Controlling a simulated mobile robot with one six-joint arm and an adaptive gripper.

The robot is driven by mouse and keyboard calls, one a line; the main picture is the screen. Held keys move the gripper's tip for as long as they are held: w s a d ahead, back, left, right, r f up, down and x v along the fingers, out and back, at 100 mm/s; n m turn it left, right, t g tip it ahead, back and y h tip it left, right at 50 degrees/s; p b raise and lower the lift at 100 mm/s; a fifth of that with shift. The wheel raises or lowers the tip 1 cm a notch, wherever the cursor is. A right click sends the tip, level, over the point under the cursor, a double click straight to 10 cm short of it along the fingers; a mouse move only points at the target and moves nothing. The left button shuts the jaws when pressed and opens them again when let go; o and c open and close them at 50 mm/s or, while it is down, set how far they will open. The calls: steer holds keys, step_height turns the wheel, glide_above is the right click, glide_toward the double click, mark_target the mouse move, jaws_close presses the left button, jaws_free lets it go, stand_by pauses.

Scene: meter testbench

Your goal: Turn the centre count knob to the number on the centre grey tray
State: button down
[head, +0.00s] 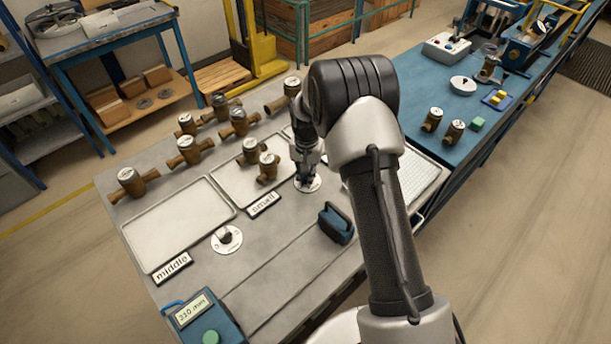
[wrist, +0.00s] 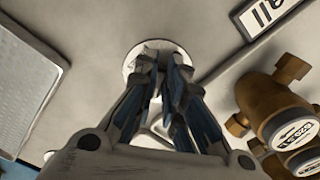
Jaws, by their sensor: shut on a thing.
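The centre count knob sits on a round white dial plate (head: 309,187), beside the front right corner of the centre grey tray (head: 228,180). In the wrist view the dial plate (wrist: 131,66) shows around my fingertips. My gripper (head: 306,176) points down onto the dial and is shut on the knob; in the wrist view my fingers (wrist: 164,58) hide the knob, its pointer and most of the markings. The centre tray carries a label reading "small" (head: 263,204). Two brass meters (head: 250,152) (head: 268,167) with white faces stand on it.
Another dial knob (head: 227,238) lies by the left tray (head: 165,235), labelled "middle". Several brass meters (head: 187,150) stand along the back of the bench. A dark blue block (head: 335,224) and a display box (head: 205,320) are nearer. My arm covers part of the right tray (head: 420,178).

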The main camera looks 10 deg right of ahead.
steer(key=n, duration=0.5)
steer(key=shift+d, duration=0.3)
steer(key=shift+n, duration=0.4)
steer(key=c, duration=1.7)
jaws_free()
steer(key=shift+r, duration=6)
steer(key=shift+s, duration=0.1)
